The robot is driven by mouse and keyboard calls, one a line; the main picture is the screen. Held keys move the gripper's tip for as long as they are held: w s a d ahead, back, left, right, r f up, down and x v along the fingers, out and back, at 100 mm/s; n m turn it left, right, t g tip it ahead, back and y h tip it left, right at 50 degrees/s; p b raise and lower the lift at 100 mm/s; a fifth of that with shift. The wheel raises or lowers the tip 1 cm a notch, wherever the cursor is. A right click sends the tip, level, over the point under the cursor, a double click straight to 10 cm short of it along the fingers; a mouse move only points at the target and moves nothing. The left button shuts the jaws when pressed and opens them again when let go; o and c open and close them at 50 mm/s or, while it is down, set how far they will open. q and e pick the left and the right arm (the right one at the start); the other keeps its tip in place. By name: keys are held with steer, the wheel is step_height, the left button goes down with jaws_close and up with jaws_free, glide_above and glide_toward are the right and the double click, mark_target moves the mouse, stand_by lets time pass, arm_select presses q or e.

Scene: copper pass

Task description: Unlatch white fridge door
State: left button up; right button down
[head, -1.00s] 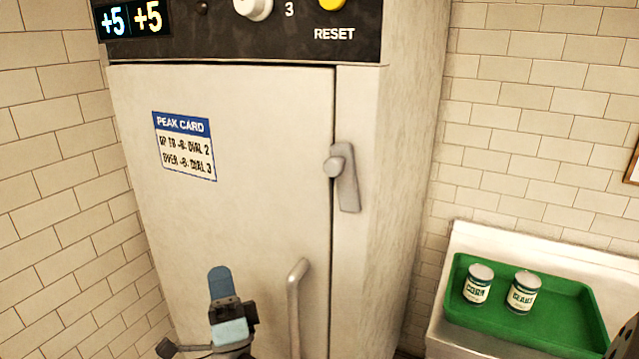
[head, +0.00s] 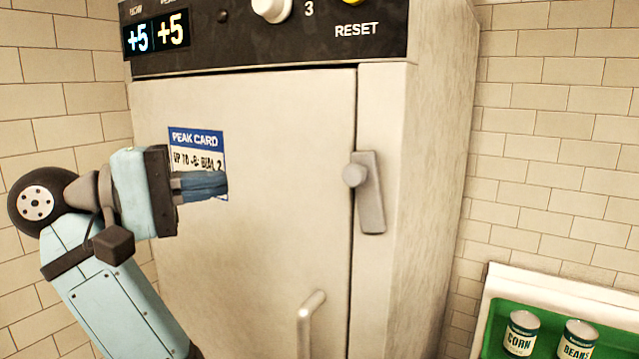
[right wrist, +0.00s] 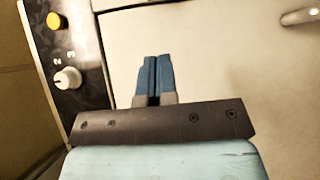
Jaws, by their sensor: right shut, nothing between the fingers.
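The white fridge door (head: 280,150) is closed against its frame. A grey latch (head: 371,210) with a round knob hangs nearly upright, slightly tilted, at the door's right edge. My left gripper is not in view.
The peak card (head: 196,140) is partly hidden by my gripper. Above the door is a dark panel with a white dial (head: 272,8) and displays. At lower right a green tray (head: 497,335) holds a corn can (head: 521,335) and a beans can (head: 578,340). Tiled walls flank the fridge.

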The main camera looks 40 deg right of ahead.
steer(key=p, duration=0.6)
glide_toward(363, 196)
step_height(363, 196, up, 4)
steer(key=w+d, duration=0.2)
steer(key=w, duration=0.1)
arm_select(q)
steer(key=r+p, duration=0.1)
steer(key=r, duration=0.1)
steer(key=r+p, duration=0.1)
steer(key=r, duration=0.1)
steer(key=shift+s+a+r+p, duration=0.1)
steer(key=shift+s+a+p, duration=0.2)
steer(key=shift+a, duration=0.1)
arm_select(e)
steer(key=s, duration=0.1)
steer(key=s+d, duration=0.2)
steer(key=s, duration=0.1)
steer(key=shift+f, duration=0.4)
